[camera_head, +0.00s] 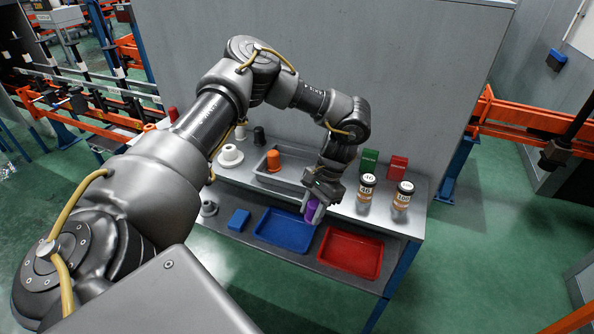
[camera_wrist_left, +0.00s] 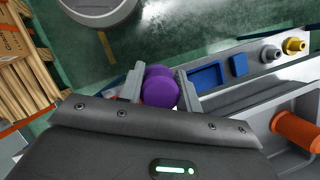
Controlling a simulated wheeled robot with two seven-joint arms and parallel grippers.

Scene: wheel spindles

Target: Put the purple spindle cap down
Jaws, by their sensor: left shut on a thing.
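The purple spindle cap (camera_head: 311,211) is held in my left gripper (camera_head: 312,208), at the front edge of the grey table above the lower shelf. In the left wrist view the purple cap (camera_wrist_left: 160,88) sits between the two fingers of my left gripper (camera_wrist_left: 158,90), which are shut on it. In the head view the fingers partly hide the cap. My right gripper is in neither view.
A blue tray (camera_head: 285,230) and a red tray (camera_head: 350,252) lie on the lower shelf. Two labelled bottles (camera_head: 366,193) (camera_head: 401,200) stand right of my gripper. Green (camera_head: 369,161) and red (camera_head: 397,167) blocks stand behind.

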